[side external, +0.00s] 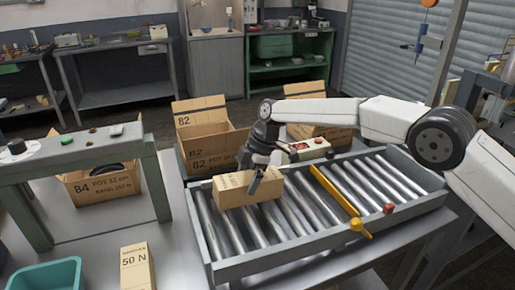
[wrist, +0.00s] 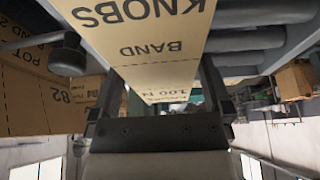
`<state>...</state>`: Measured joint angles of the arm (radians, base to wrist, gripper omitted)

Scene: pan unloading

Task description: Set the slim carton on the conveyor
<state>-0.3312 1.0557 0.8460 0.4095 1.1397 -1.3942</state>
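A long, narrow tan carton (side external: 240,192) lies flat over the left end of the roller conveyor (side external: 387,224). My gripper (side external: 258,178) reaches down onto it, with one dark finger across its near side. In the wrist view the carton (wrist: 150,38) reads KNOBS, BAND and fills the space between the two fingers of my gripper (wrist: 160,80), which appear closed on its sides. I cannot tell whether its underside touches the rollers. Another tan carton marked 50 N (side external: 137,270) stands upright on the table at lower left.
A yellow bar (side external: 334,190) crosses the conveyor, with clear rollers on both sides. Open boxes marked 82 (side external: 203,145) and 84 (side external: 110,194) stand behind and left. A teal bin (side external: 45,275) is at lower left. A small raised bench (side external: 75,160) stands at left.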

